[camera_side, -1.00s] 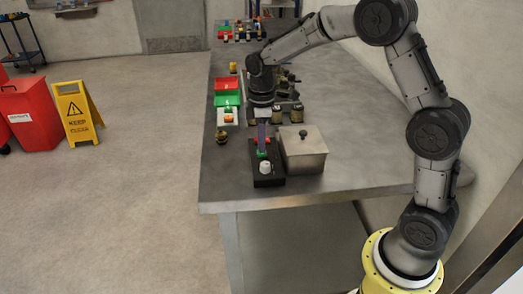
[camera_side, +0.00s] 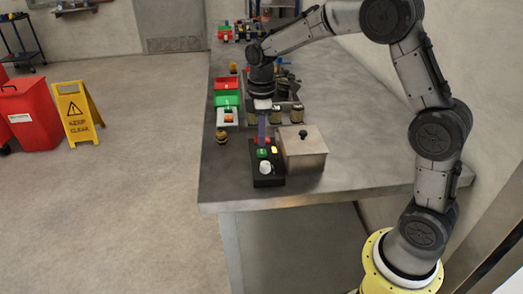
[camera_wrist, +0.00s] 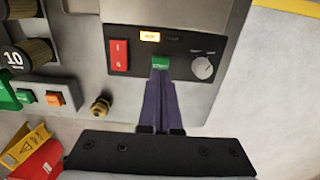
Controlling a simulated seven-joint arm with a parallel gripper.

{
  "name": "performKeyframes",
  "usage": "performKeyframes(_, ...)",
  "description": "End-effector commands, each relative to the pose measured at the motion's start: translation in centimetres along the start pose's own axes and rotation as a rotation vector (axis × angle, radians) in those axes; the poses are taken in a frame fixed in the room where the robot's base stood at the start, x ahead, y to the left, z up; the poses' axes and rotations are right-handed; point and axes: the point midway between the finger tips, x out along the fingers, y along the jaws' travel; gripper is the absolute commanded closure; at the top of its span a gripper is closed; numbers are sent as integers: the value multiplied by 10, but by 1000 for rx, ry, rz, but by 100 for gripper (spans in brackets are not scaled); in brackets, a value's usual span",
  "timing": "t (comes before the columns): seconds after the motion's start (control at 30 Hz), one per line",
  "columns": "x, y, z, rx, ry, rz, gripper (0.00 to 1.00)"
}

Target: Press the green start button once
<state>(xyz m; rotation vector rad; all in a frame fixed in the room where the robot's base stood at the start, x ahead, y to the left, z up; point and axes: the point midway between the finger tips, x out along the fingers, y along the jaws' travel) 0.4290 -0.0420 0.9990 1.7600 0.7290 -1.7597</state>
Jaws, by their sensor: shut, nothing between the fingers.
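The green start button (camera_side: 263,153) sits on a black control panel (camera_side: 267,180). In the wrist view the button (camera_wrist: 160,63) lies straight beyond my fingertips, between a red rocker switch (camera_wrist: 119,54) and a pale knob (camera_wrist: 204,67). An amber lamp (camera_wrist: 150,36) on the panel is lit; it also glows in the side view (camera_side: 274,150). My gripper (camera_side: 262,145) is shut and empty, its purple fingers pointing down at the button. In the wrist view the fingertips (camera_wrist: 160,76) overlap the button's near edge; I cannot tell whether they touch it.
Red and green bins (camera_side: 227,91) and a small brass part (camera_side: 221,137) are to the left. Several jars stand behind. The bench front is clear.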

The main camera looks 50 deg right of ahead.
Motion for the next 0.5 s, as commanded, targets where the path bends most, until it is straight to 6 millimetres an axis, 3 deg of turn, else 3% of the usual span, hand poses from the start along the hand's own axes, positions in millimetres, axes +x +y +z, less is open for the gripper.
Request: performKeyframes(0.5, -38, 0, 0, 0, 1, 2, 100)
